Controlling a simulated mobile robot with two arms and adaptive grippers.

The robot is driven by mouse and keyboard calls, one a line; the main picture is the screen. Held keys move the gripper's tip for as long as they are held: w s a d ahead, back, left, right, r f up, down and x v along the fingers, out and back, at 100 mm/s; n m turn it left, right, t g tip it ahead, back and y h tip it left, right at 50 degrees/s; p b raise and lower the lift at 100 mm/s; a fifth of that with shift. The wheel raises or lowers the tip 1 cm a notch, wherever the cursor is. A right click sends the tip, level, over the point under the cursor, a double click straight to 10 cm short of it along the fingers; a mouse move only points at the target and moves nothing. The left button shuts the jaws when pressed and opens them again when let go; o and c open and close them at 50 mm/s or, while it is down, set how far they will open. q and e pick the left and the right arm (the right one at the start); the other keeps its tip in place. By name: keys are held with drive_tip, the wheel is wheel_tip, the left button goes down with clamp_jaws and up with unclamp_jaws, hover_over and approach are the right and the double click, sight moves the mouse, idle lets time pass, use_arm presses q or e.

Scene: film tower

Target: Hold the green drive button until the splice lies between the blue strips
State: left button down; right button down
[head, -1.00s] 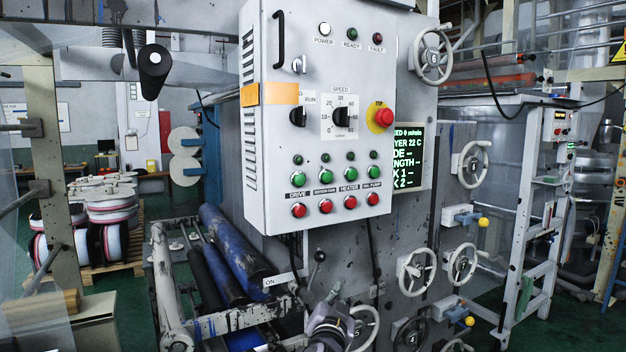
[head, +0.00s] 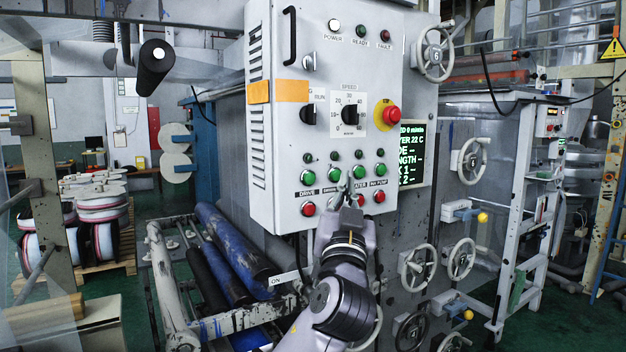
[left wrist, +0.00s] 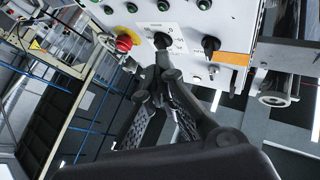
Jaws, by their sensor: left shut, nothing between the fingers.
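The green drive button (head: 308,177) is the leftmost of a row of green buttons on the white control box in the head view. The red button under its DRIVE label is below it. My left gripper (head: 347,182) is in front of the lower part of the box, right of the drive button, overlapping the labels near the heater button. Its fingers are shut and empty; they also show in the left wrist view (left wrist: 163,62), pointing toward the panel. I cannot tell whether they touch it. The splice and blue strips are not seen. My right gripper is not in view.
A red emergency stop (head: 391,115) and a speed dial (head: 349,114) sit above the buttons. A dark screen (head: 412,155) with green text reads speed 0. Blue rollers (head: 232,240) lie lower left, and handwheels (head: 417,267) stand at the right.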

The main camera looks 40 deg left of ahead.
sight(309, 178)
use_arm(q)
drive_tip(key=w+a, duration=0.1)
drive_tip(key=a, duration=0.1)
drive_tip(key=w+a, duration=0.1)
drive_tip(key=a, duration=0.2)
drive_tip(key=w+a, duration=0.1)
drive_tip(key=a, duration=0.2)
drive_tip(key=shift+w+a, duration=0.1)
drive_tip(key=shift+w, duration=0.1)
idle(1.0)
drive_tip(key=shift+a, duration=0.1)
idle(0.4)
drive_tip(key=shift+w+a, duration=0.15)
drive_tip(key=shift+a, duration=0.15)
drive_tip(key=shift+a+b, duration=0.15)
drive_tip(key=shift+b, duration=0.15)
